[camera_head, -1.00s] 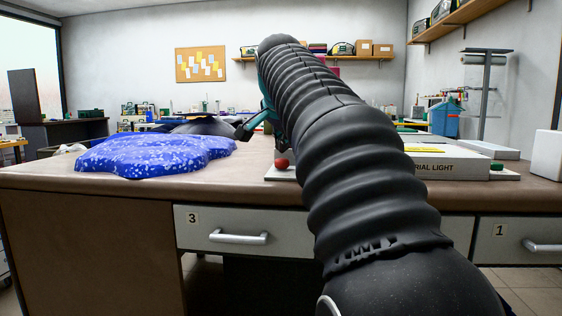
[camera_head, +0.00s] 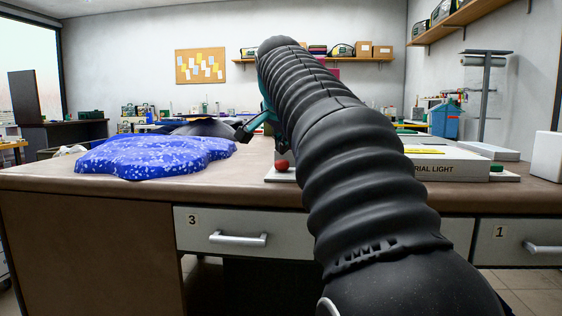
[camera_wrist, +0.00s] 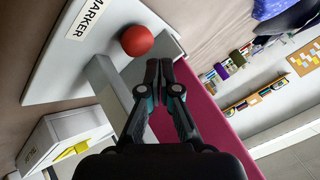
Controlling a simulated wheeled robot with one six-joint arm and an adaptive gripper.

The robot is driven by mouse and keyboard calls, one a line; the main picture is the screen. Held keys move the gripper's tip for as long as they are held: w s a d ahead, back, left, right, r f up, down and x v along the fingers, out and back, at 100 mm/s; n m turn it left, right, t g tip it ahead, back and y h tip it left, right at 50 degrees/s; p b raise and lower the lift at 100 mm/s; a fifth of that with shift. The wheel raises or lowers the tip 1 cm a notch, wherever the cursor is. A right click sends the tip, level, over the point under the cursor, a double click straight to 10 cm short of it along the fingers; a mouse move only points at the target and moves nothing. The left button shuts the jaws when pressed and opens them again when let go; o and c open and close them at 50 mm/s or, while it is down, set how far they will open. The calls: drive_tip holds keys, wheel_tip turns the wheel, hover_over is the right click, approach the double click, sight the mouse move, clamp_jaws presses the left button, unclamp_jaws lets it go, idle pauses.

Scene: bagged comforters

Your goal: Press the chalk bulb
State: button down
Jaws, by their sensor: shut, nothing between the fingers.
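A red ball-shaped bulb (camera_head: 282,165) sits on a pale plate (camera_head: 276,175) at the front middle of the table. In the wrist view the red bulb (camera_wrist: 137,41) is on the plate (camera_wrist: 58,62), beside a label reading MARKER (camera_wrist: 90,18). I take it for the chalk bulb. My gripper (camera_wrist: 159,68) is shut and empty, with its fingertips just right of and below the bulb in the wrist view. No contact with the bulb shows. In the head view my gripper (camera_head: 243,133) is partly hidden by my arm and points left, above the table.
A blue, white-flecked bag (camera_head: 150,155) lies at the table's left, with a dark rounded thing (camera_head: 205,127) behind it. A white box marked LIGHT (camera_head: 455,168) and a green knob (camera_head: 497,167) are at the right.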

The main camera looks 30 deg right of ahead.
sight(282, 161)
drive_tip(key=shift+f+b, duration=0.3)
drive_tip(key=shift+f, duration=0.1)
drive_tip(key=shift+f+b, duration=0.3)
drive_tip(key=shift+f, duration=0.15)
idle(0.8)
drive_tip(key=shift+r, duration=0.1)
drive_tip(key=shift+r+p, duration=0.75)
drive_tip(key=shift+p, duration=0.15)
drive_tip(key=shift+r, duration=0.1)
wheel_tip(282, 161, up, 5)
drive_tip(key=p, duration=0.4)
idle(0.8)
